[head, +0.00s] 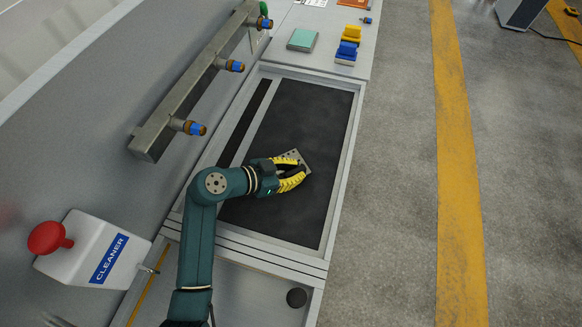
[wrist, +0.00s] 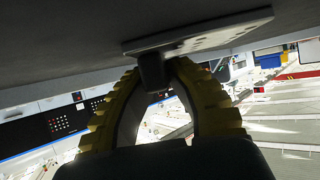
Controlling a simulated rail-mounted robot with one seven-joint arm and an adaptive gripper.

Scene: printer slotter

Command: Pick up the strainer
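The strainer (head: 291,156) is a small grey metal plate with holes, at the dark recessed bed in the head view. My gripper (head: 301,174), with yellow ribbed fingers, is at its near side and covers part of it. In the wrist view the strainer's plate (wrist: 215,32) shows close up, with a dark handle (wrist: 153,72) standing out from it. The fingertips of my gripper (wrist: 158,68) close in around this handle and appear to pinch it. Whether the plate rests on the bed or is slightly lifted cannot be told.
The dark bed (head: 285,215) has a raised pale frame (head: 341,165) and is otherwise clear. A pipe with blue-tipped valves (head: 196,128) runs along the left. A cleaner box (head: 95,250) with a red knob stands lower left. A green block (head: 302,39) and coloured clips (head: 347,50) lie beyond the bed.

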